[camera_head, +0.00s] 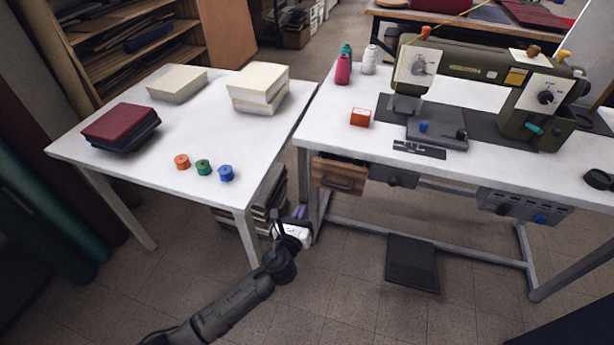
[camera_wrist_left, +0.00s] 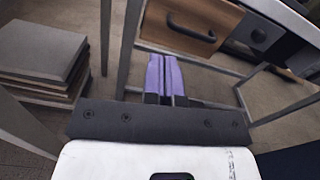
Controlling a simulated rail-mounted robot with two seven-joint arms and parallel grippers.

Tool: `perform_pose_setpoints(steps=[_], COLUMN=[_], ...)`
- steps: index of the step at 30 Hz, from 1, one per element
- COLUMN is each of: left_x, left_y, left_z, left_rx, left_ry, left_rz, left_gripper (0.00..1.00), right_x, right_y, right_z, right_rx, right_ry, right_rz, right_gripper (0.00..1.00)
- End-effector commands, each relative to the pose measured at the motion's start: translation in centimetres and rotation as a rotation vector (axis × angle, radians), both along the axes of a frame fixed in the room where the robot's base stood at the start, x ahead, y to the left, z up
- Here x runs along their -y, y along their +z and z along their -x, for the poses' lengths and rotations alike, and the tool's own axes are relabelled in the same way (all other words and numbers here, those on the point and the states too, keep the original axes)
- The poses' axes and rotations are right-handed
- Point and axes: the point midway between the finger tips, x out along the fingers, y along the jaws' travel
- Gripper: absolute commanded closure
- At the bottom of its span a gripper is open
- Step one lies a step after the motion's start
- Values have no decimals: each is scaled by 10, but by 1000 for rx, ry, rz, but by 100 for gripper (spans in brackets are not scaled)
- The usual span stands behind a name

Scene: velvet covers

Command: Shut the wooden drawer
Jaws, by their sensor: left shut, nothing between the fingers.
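The wooden drawer (camera_head: 338,178) hangs under the left end of the sewing table. Its front seems to stick out a little past the table edge, though how far is hard to tell. In the left wrist view the drawer front (camera_wrist_left: 160,24) with its dark bar handle (camera_wrist_left: 192,27) shows at the top. My left gripper (camera_head: 300,211) is below and left of the drawer, apart from it. Its purple fingers (camera_wrist_left: 165,72) are shut together with nothing between them. My right gripper is in neither view.
The sewing table (camera_head: 330,130) carries a sewing machine (camera_head: 470,75). Its grey legs stand close to my left gripper. A white side table (camera_head: 150,175) stands left, with stacked boards (camera_wrist_left: 42,55) beneath. A pedal (camera_head: 413,263) lies under the sewing table.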

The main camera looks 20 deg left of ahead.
Motion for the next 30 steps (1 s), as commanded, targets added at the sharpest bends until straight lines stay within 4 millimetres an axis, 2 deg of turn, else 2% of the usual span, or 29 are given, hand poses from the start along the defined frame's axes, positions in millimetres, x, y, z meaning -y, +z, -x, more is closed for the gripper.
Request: perform_pose_setpoints(steps=[5, 10, 24, 30], left_x=[0, -2, -13, -17], left_y=[0, -2, -4, -4], left_z=[-1, -14, -98, -123], left_rx=[-15, -18, -16, -18], left_ry=[0, 1, 0, 1], left_rz=[-121, -147, -142, -143], left_gripper=[100, 100, 100, 100], right_x=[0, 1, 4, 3], right_y=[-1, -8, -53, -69], right_z=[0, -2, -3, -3], right_rx=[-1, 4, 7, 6], right_ry=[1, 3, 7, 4], right_rz=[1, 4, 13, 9], right_gripper=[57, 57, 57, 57])
